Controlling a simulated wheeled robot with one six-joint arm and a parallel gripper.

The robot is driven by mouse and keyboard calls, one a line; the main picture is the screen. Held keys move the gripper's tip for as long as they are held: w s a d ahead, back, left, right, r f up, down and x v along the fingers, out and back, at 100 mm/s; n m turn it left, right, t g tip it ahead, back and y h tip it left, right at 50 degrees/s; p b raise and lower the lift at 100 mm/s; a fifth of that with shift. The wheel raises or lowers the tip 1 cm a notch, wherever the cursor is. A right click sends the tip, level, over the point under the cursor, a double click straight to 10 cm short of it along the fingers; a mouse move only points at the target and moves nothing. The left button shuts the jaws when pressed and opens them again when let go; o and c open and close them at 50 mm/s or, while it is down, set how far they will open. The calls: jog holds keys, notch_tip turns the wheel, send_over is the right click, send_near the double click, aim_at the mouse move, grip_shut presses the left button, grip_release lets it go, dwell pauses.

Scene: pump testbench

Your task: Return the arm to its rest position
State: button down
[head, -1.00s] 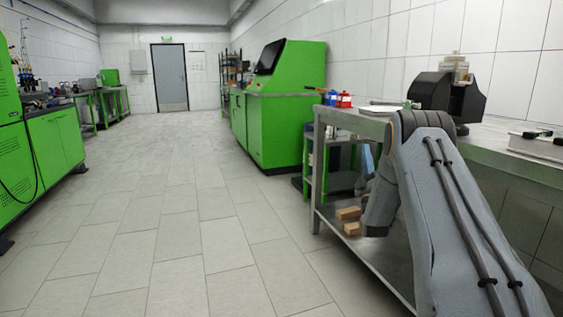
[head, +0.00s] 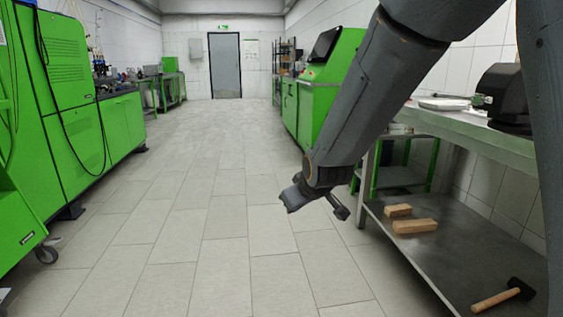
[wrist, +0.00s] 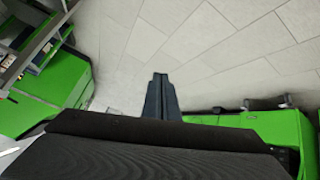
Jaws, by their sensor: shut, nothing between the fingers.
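My arm (head: 375,95) reaches from the upper right of the head view down and left to its wrist over the tiled floor, left of the steel bench. My gripper (wrist: 160,98) shows in the wrist view with its two dark fingers together and nothing between them. It hangs in free air, with tiled floor behind it. In the head view the gripper end is small and dark, and its fingertips are hard to make out.
A steel bench (head: 480,130) with a lower shelf stands at right. The shelf holds wooden blocks (head: 415,226) and a mallet (head: 500,296). A green console (head: 318,100) stands behind, green cabinets (head: 125,125) at left. The middle aisle floor (head: 215,170) is clear.

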jog(key=s+a+f+m+g+h, duration=0.2)
jog(key=s+g, duration=0.6)
jog(key=s, duration=2.6)
jog(key=s+d+r+m+p, duration=0.1)
jog(key=d+r+m+p, duration=0.4)
jog(key=d+r+p, duration=1.2)
notch_tip(320, 180, up, 2)
jog(key=p, duration=0.7)
jog(key=shift+g+p, duration=0.3)
jog(key=shift+p, duration=0.1)
jog(key=shift+s+d, duration=0.1)
